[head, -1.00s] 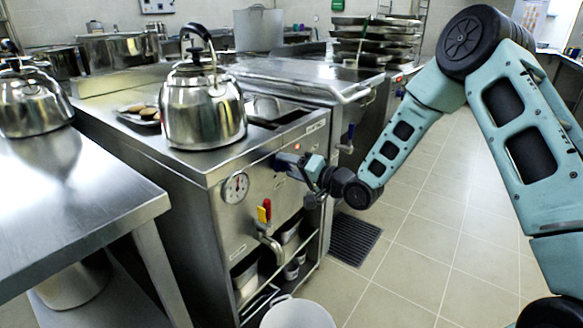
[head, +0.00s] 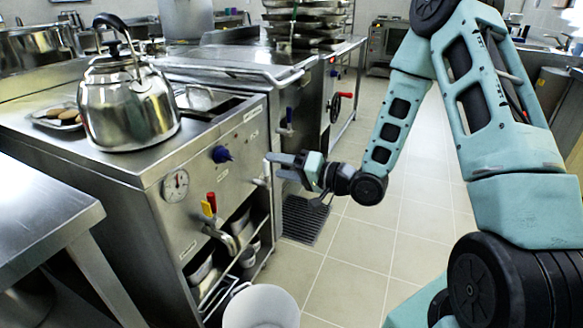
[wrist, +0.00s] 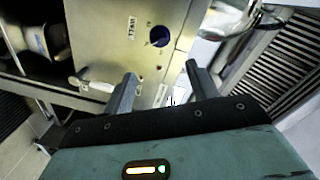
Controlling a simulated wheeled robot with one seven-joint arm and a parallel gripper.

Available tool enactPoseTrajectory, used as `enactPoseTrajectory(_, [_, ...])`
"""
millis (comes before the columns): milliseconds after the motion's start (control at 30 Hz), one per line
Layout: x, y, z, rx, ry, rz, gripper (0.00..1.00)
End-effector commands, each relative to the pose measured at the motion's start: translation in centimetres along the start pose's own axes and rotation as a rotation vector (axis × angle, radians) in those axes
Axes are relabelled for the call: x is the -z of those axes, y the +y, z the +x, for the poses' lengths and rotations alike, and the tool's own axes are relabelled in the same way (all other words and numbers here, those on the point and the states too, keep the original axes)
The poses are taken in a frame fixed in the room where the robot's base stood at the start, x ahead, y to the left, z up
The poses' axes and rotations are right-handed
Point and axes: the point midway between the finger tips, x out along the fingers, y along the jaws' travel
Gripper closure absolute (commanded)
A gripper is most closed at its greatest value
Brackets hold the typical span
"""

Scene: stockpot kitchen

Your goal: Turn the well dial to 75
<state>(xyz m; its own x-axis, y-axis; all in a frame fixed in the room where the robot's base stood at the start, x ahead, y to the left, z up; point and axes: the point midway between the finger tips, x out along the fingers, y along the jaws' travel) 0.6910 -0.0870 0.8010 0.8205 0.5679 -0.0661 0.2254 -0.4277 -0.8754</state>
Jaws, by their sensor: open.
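The blue dial (head: 221,154) sits on the steel front panel (head: 187,222) of the well unit, right of a round white gauge (head: 175,185). The dial also shows in the wrist view (wrist: 159,36), beyond the fingertips; its setting is too small to read. My gripper (head: 268,168) is open and empty, right of the dial and apart from it. In the wrist view the two fingers (wrist: 160,80) stand apart with the panel beyond them.
A kettle (head: 128,105) stands on top of the unit beside a plate (head: 50,118). A white bucket (head: 261,308) stands on the floor in front. The tiled floor at right is open.

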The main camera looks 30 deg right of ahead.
Motion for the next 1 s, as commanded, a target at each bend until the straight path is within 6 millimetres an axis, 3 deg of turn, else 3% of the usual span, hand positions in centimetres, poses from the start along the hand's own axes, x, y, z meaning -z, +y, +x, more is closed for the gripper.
enactPoseTrajectory(100, [0.1, 0.0, -1.6, -0.001, 0.001, 0.000, 0.42])
enactPoseTrajectory(333, [0.0, 0.0, -2.5, 0.001, -0.001, -0.001, 0.42])
enactPoseTrajectory(833, [-0.1, -0.1, -2.3, -0.006, -0.008, -0.009, 0.42])
enactPoseTrajectory(1000, [-2.4, -0.6, -0.3, -0.125, -0.121, -0.145, 0.42])
